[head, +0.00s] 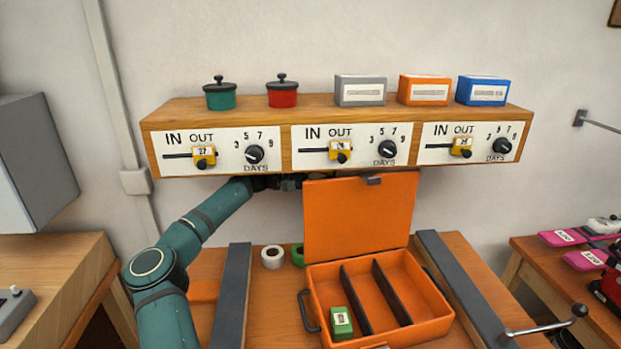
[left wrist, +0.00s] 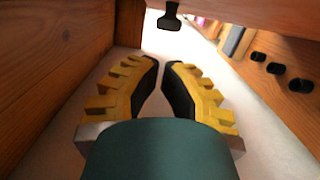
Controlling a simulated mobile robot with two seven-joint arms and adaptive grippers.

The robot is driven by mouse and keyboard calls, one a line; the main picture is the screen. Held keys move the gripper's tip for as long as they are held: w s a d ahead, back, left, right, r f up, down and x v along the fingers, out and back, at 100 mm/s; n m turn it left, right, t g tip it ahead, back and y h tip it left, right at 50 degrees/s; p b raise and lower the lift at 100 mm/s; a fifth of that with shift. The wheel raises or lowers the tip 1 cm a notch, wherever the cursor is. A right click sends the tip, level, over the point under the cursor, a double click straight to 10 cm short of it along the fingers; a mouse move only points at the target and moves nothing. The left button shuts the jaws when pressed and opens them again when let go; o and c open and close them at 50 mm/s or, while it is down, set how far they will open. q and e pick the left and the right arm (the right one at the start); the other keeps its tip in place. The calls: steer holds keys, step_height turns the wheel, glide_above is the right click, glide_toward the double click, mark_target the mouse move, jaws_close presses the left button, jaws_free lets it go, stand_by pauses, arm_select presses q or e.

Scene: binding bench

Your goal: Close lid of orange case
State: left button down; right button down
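The orange case (head: 440,328) sits open on the bench, and its lid (head: 360,218) stands upright at the back with a dark latch (head: 373,180) on its top edge. A green box with a white label (head: 341,322) lies in the left compartment. My left arm reaches in under the shelf, and my left gripper (head: 290,182) is at the lid's upper left, partly hidden in shadow. In the left wrist view its yellow fingers with black pads (left wrist: 161,68) come together at the tips with nothing visible between them. I cannot tell whether it touches the lid. My right gripper is not in view.
A wooden shelf (head: 284,152) with dials and sliders hangs close above the lid; pots and boxes stand on it. Dark rails (head: 234,295) flank the case. White (head: 272,258) and green (head: 298,255) rolls lie left of it. A lever (head: 545,327) is at lower right.

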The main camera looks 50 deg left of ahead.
mark_target(339, 183)
arm_select(q)
steer(key=shift+s+d+r, duration=0.1)
steer(key=shift+s+d, duration=0.1)
steer(key=shift+d, duration=0.5)
steer(key=shift+s+d+f, duration=0.1)
steer(key=shift+s+d, duration=0.1)
steer(key=shift+d, duration=0.55)
steer(key=shift+s+d+r, duration=0.1)
steer(key=shift+s+d, duration=0.1)
steer(key=shift+d, duration=0.5)
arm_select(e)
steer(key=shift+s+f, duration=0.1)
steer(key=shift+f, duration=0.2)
arm_select(q)
steer(key=shift+d, duration=0.1)
